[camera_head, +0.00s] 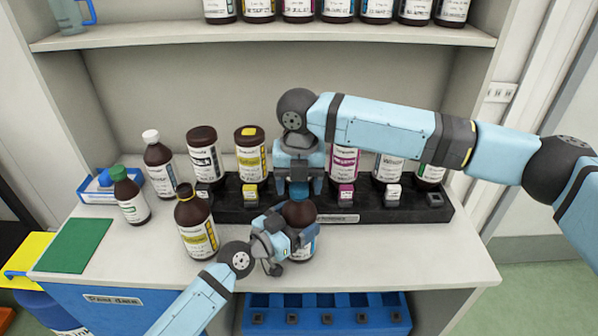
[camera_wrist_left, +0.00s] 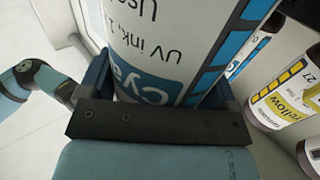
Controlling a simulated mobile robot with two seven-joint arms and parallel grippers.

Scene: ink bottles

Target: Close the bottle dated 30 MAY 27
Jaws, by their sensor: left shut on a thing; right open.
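A dark brown bottle (camera_head: 299,213) with a white and cyan label stands upright at the front middle of the worktop. In the left wrist view its label (camera_wrist_left: 150,50) reads "Cyan" and "UV ink"; no date is legible. My left gripper (camera_head: 299,238) is shut around its body. My right gripper (camera_head: 299,190) is open, pointing down just above and behind the bottle's top; contact cannot be told. A yellow-labelled bottle (camera_head: 197,228) stands to the left; a "27" shows on a yellow label (camera_wrist_left: 290,100) in the left wrist view. Its full date is unreadable.
A black rack (camera_head: 230,213) behind holds several bottles, with small coloured blocks along its front. A white-capped bottle (camera_head: 158,165), a green-capped bottle (camera_head: 130,198), a blue tray (camera_head: 95,193) and a green mat (camera_head: 77,245) are at left. The worktop's front right is clear.

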